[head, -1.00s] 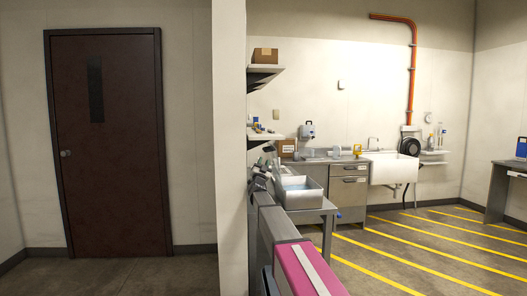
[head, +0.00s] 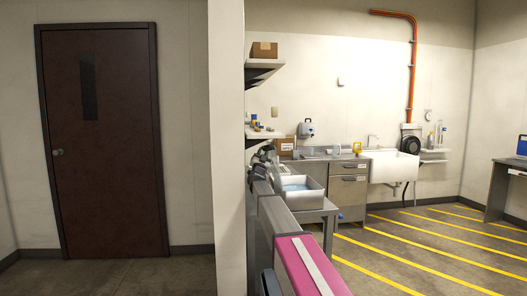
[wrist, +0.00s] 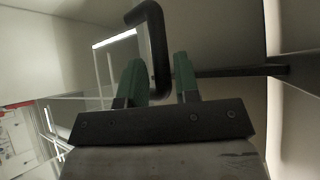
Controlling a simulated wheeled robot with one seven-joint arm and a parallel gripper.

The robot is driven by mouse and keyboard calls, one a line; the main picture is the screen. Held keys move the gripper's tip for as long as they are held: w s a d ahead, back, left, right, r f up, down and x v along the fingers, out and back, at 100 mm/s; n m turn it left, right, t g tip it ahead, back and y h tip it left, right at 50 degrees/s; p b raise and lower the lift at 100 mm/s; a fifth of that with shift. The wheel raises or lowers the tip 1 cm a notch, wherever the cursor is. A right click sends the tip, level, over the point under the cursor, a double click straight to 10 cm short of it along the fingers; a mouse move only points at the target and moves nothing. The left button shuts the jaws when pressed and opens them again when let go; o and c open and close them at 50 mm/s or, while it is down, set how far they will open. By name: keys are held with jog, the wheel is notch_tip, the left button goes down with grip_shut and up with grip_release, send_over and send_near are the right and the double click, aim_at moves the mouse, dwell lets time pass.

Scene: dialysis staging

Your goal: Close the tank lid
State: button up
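The tank (head: 312,194) looks like a white open-topped box with a pale bluish inside, on the metal bench beside my arm in the head view. Its lid cannot be told apart there from the grey and dark parts at its left. In the wrist view, a bent black bar handle (wrist: 158,45) runs down between the two green fingers of my gripper (wrist: 160,72). The fingers stand apart, with a narrow gap on each side of the bar. What the handle is fixed to is unclear.
A metal bench (head: 322,212) holds the tank. Behind are steel drawers (head: 349,190), a white sink (head: 390,167) and a wall shelf with a cardboard box (head: 264,50). A wall edge (head: 227,150) stands close at left. Yellow-striped floor at right is clear.

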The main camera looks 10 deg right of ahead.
jog(key=shift+x, duration=1.45)
grip_shut()
jog(key=shift+d, duration=0.1)
